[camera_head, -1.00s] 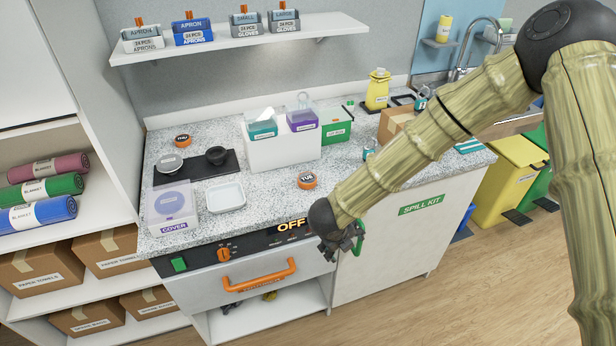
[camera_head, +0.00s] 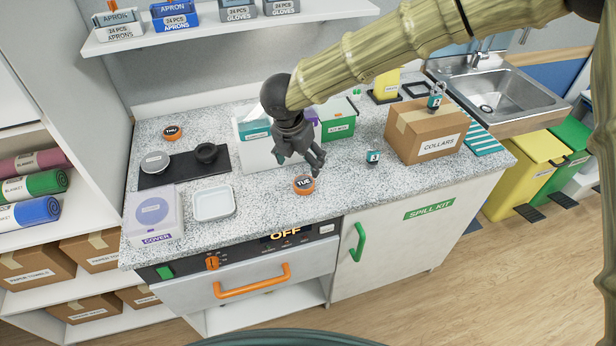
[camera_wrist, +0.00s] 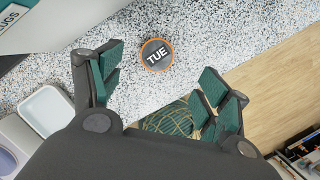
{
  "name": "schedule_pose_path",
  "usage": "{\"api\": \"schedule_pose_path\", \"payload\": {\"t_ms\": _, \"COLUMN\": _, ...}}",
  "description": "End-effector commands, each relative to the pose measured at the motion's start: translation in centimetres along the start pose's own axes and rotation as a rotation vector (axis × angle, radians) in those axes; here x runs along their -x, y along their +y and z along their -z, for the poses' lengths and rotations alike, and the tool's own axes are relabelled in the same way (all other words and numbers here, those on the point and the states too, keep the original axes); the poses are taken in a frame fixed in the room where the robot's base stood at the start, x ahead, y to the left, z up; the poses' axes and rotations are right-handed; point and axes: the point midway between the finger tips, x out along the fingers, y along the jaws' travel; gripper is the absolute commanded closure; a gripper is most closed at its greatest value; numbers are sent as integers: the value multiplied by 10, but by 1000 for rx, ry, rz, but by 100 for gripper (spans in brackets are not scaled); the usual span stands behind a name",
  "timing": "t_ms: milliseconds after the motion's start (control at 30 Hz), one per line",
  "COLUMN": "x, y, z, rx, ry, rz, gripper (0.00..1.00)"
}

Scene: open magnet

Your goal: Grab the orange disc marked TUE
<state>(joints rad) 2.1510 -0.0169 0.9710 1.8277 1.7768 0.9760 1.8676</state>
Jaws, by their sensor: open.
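The orange disc marked TUE (camera_head: 304,184) lies flat on the speckled counter near its front edge. It has a dark top with white letters and an orange rim. My gripper (camera_head: 314,165) is open and empty, above the counter and just over the disc in the head view. In the wrist view the TUE disc (camera_wrist: 157,55) shows beyond the fingertips, roughly between the two spread fingers of my gripper (camera_wrist: 160,80). The disc is apart from the fingers. A similar orange disc marked THU (camera_head: 172,132) lies at the back left of the counter.
A white tray (camera_head: 213,219) and a COVER box (camera_head: 153,232) stand to the left. A white bin (camera_head: 273,155) stands behind the disc. A small teal item (camera_head: 373,157) and the COLLARS box (camera_head: 440,146) are to the right. An orange oven handle (camera_head: 252,287) is below the edge.

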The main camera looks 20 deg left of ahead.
Motion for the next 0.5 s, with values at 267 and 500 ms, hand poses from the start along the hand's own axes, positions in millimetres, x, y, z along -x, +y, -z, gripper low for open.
{"api": "schedule_pose_path", "payload": {"t_ms": 267, "x": -38, "y": 5, "z": 0, "rx": 10, "ry": 5, "rz": 0, "gripper": 24}}
{"api": "schedule_pose_path", "payload": {"t_ms": 500, "x": -56, "y": 4, "z": -1, "rx": 8, "ry": 4, "rz": 0, "gripper": 24}}
